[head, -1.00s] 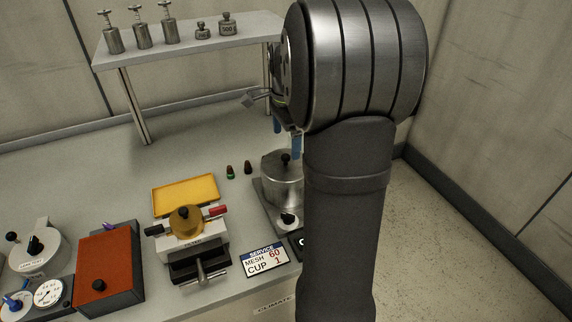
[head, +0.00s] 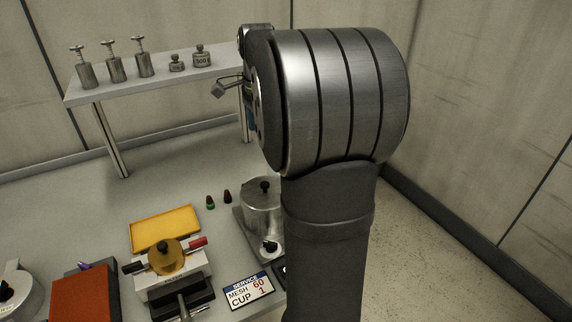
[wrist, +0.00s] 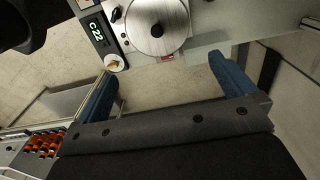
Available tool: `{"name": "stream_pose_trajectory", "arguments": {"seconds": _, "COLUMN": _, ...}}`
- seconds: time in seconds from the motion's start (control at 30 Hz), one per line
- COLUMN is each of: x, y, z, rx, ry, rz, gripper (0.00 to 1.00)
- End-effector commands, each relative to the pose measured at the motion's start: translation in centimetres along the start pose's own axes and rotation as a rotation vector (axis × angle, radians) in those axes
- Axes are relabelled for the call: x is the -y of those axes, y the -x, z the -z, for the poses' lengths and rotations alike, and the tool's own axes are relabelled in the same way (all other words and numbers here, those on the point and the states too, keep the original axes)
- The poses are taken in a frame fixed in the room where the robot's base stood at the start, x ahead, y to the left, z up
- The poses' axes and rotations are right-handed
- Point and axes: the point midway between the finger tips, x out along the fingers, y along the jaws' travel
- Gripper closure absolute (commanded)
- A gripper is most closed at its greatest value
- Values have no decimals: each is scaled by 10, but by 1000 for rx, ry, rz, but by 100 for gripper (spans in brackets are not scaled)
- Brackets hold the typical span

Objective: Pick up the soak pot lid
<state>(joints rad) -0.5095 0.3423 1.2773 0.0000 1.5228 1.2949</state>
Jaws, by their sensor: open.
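The soak pot lid (wrist: 171,17) is a round grey metal disc with a black knob at its centre, near the top edge of the wrist view. In the head view the lid (head: 255,186) sits on the metal pot (head: 259,212), its black knob upright. The arm partly hides the pot's right side. My gripper (wrist: 162,70) is open and empty, its two blue fingers apart. The lid lies beyond the fingertips, not between them. In the head view my arm hides most of the gripper; only a bit of blue shows above and behind the pot.
A heater base with a dial (head: 270,246) and a C 22 display (wrist: 97,32) carries the pot. A raised shelf (head: 160,78) with metal weights stands behind. A yellow tray (head: 165,228), a filter clamp (head: 170,262) and two small bottles (head: 219,198) are to the left.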

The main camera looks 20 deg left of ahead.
Motion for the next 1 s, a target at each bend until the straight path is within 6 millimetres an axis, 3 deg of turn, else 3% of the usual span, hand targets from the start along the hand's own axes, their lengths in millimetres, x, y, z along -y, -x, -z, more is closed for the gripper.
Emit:
{"name": "stream_pose_trajectory", "arguments": {"seconds": 0.23, "x": 0, "y": 1, "z": 0, "rx": 0, "ry": 0, "rz": 0, "gripper": 2}}
{"name": "stream_pose_trajectory", "arguments": {"seconds": 0.5, "x": 0, "y": 1, "z": 0, "rx": 0, "ry": 0, "rz": 1, "gripper": 53}}
{"name": "stream_pose_trajectory", "arguments": {"seconds": 0.83, "x": -2, "y": 2, "z": 2, "rx": 6, "ry": -37, "rz": 5, "gripper": 53}}
{"name": "stream_pose_trajectory", "arguments": {"seconds": 1.0, "x": -12, "y": 10, "z": 12, "rx": 48, "ry": -295, "rz": 33, "gripper": 53}}
